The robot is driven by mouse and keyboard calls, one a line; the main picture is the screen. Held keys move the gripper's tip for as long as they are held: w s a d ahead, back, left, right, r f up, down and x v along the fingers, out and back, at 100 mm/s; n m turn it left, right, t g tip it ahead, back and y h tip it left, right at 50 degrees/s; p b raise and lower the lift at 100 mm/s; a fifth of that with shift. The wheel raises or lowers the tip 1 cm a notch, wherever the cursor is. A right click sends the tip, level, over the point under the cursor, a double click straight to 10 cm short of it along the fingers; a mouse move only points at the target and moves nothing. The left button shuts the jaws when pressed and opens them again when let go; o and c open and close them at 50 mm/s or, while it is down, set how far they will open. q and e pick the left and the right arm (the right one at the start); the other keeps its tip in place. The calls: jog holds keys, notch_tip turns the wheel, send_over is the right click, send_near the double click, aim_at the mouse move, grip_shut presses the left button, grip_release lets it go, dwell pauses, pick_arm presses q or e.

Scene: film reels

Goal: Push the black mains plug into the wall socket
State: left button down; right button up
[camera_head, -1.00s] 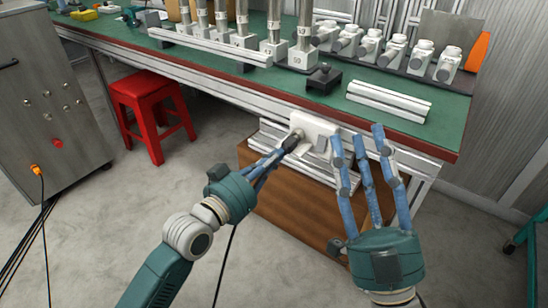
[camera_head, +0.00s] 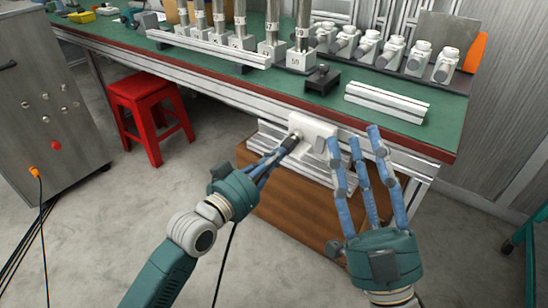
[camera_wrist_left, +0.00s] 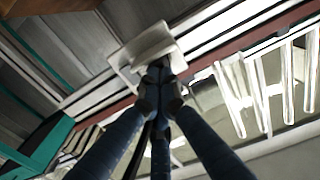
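The white wall socket (camera_head: 318,129) is a box on the metal rail below the bench's front edge. The black mains plug (camera_head: 289,144) points at the socket's left face, and its tip meets or nearly meets it. I cannot tell how deep it sits. My left gripper (camera_head: 276,156) is shut on the plug, with the black cable hanging below. In the left wrist view the fingertips (camera_wrist_left: 158,88) close round the dark plug (camera_wrist_left: 156,70) in front of the white socket (camera_wrist_left: 145,45). My right gripper (camera_head: 357,145) is open and empty, just right of the socket.
The green bench (camera_head: 200,65) carries metal cylinders, white bottles and pale rails (camera_head: 386,103). A brown box (camera_head: 290,205) stands under the socket. A red stool (camera_head: 148,105) and a grey cabinet (camera_head: 50,105) stand left. The floor in front is open.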

pick_arm(q)
jog(key=shift+w+d, duration=0.35)
jog(key=shift+w, duration=0.15)
pick_arm(e)
jog(key=shift+w+f, duration=0.1)
jog(key=shift+f, duration=0.2)
jog(key=shift+w, duration=0.1)
pick_arm(q)
jog(key=shift+p+v, duration=1.55)
jog(key=shift+v, duration=1.4)
pick_arm(e)
jog(key=w+f+g+h, duration=0.2)
jog(key=w+f+g, duration=0.2)
jog(key=f+g, duration=0.4)
jog(key=shift+d+f+h, duration=0.4)
jog(key=shift+f, duration=3.25)
jog(key=shift+w, duration=0.1)
